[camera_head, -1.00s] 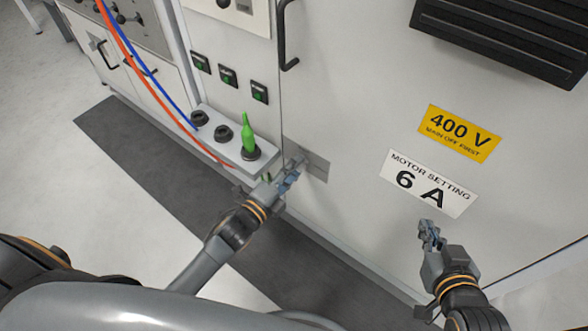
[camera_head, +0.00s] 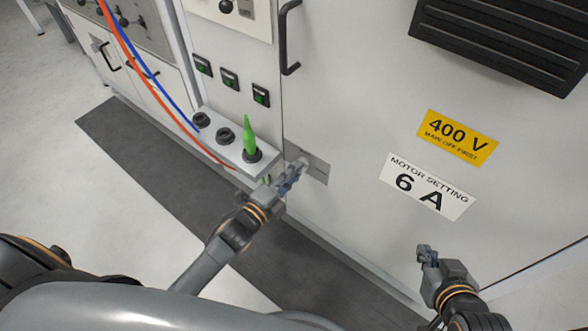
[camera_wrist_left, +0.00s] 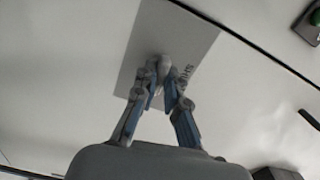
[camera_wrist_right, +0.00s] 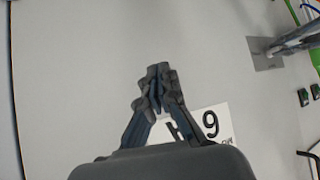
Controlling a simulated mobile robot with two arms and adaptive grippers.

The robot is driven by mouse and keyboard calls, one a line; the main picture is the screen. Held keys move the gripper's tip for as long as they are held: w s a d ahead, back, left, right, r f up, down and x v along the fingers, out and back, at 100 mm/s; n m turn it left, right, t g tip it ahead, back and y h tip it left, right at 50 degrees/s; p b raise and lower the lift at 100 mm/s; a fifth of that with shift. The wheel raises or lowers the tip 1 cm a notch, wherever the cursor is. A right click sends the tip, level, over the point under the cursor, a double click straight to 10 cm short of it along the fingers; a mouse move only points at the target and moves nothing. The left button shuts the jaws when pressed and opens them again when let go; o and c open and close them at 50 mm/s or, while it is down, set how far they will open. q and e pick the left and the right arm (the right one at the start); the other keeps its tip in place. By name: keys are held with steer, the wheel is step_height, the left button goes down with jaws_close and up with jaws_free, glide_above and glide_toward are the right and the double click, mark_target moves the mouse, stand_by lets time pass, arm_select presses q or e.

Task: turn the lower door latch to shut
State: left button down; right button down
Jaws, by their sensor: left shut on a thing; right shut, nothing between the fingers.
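The lower door latch shows in the left wrist view as a small grey knob (camera_wrist_left: 163,63) on a grey plate (camera_wrist_left: 145,40) with small lettering. In the head view the plate (camera_head: 319,172) sits low on the white cabinet door, near its left edge. My left gripper (camera_head: 296,170) reaches it from the lower left, and in the left wrist view its fingers (camera_wrist_left: 164,85) are closed around the knob. The fingers partly hide the latch, so its exact angle is hard to tell. My right gripper (camera_head: 426,252) is shut and empty in front of the door, below the labels.
A white label (camera_head: 428,186) and a yellow label (camera_head: 457,137) are on the door. A black handle (camera_head: 284,40) is above the latch. Left of it, a ledge (camera_head: 232,152) carries black sockets and a green plug (camera_head: 249,138). Orange and blue cables hang at left.

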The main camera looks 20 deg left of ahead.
steer(key=s+d+f+g+h+p, duration=0.1)
steer(key=s+d+g+p, duration=0.15)
steer(key=s, duration=0.25)
steer(key=s+d+f+g+h+p, duration=0.1)
steer(key=s+g+p, duration=0.1)
steer(key=s+g, duration=0.3)
arm_select(q)
steer(key=shift+w+d+r+n+p, duration=0.15)
steer(key=shift+n+p, duration=0.55)
steer(key=shift+n, duration=3.45)
steer(key=shift+w+a+r+n+p, duration=0.1)
steer(key=shift+n+p, duration=0.6)
steer(key=shift+n, duration=3.45)
arm_select(e)
step_height(320, 180, down, 12)
steer(key=w, duration=0.1)
steer(key=shift+a+t, duration=0.25)
steer(key=shift+t, duration=0.1)
steer(key=shift+f, duration=0.2)
arm_select(q)
steer(key=c, duration=1.4)
jaws_free()
steer(key=shift+d, duration=0.1)
steer(key=shift+s+f, duration=0.15)
